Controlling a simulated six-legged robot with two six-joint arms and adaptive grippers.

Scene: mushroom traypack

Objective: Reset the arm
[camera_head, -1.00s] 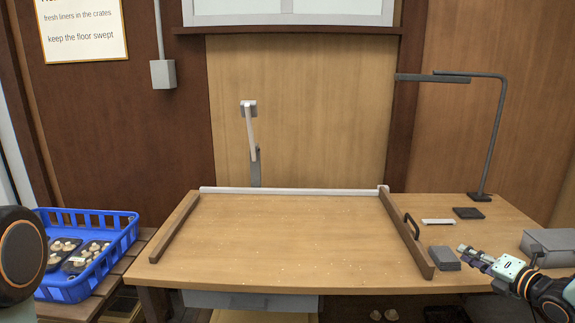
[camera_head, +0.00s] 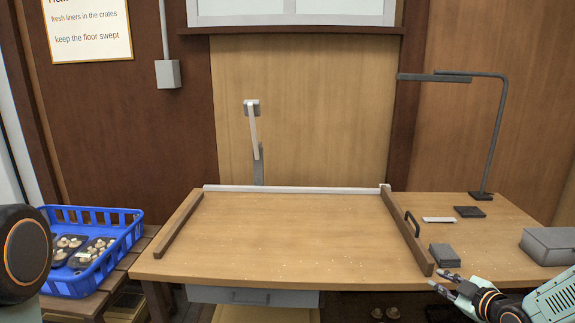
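My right gripper (camera_head: 443,285) shows at the lower right, low beside the table's front right edge, with its fingers pointing left. Its two fingertips stand apart with nothing visible between them. My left arm shows only as a dark round joint at the left edge; my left gripper is out of view. The wooden table (camera_head: 290,235) is bare between its side rails.
A blue crate (camera_head: 128,238) with trays of mushrooms stands at the left on a slatted stand. On the table's right are a grey block (camera_head: 444,255), a white strip (camera_head: 438,220), a lamp (camera_head: 490,140) and a grey box (camera_head: 550,246).

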